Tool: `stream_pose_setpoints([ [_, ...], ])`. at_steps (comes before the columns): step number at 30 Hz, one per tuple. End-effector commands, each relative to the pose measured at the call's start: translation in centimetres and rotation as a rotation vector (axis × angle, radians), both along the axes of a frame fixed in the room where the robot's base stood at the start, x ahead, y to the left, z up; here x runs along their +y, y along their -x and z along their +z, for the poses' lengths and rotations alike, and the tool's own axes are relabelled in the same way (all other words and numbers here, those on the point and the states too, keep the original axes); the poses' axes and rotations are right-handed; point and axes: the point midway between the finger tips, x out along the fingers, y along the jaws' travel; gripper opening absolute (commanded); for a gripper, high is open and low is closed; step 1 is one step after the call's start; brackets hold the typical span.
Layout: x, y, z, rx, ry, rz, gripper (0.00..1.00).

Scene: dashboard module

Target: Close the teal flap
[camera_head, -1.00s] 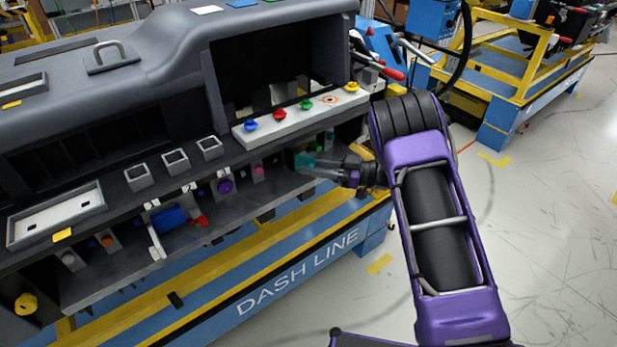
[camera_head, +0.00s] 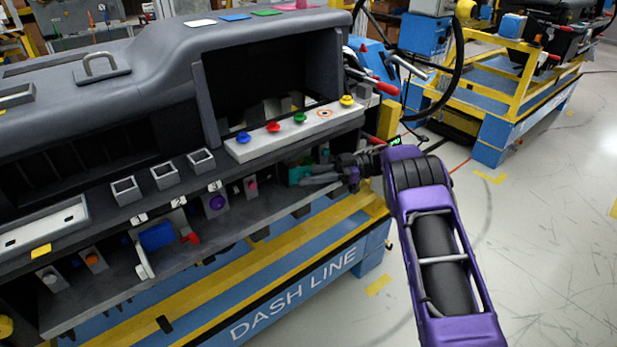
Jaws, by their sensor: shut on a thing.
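The teal flap (camera_head: 294,174) shows as a small teal patch under the right end of the white button ledge, on the dashboard module's lower shelf. My gripper (camera_head: 308,178) reaches in from the right, with its fingers at the teal piece. The fingers are shut on the teal flap. The fingers and the ledge hide much of the flap, so I cannot tell its exact angle.
The white ledge (camera_head: 290,135) with blue, red, green and yellow knobs is just above my gripper. A pink knob (camera_head: 251,186) and a purple knob (camera_head: 215,202) lie to the left. Red-handled levers (camera_head: 388,88) stand up right. Open floor lies right.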

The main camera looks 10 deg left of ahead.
Motion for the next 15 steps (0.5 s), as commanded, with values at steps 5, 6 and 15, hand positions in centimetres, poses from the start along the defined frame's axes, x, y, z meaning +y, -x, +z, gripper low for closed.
stream_pose_setpoints([
  [5,0.11,0.36,-0.4,0.009,0.005,0.019,0.0],
  [6,0.11,0.37,-0.41,0.009,0.005,0.019,0.0],
  [15,0.1,0.38,-0.49,0.01,0.006,0.019,0.43],
])
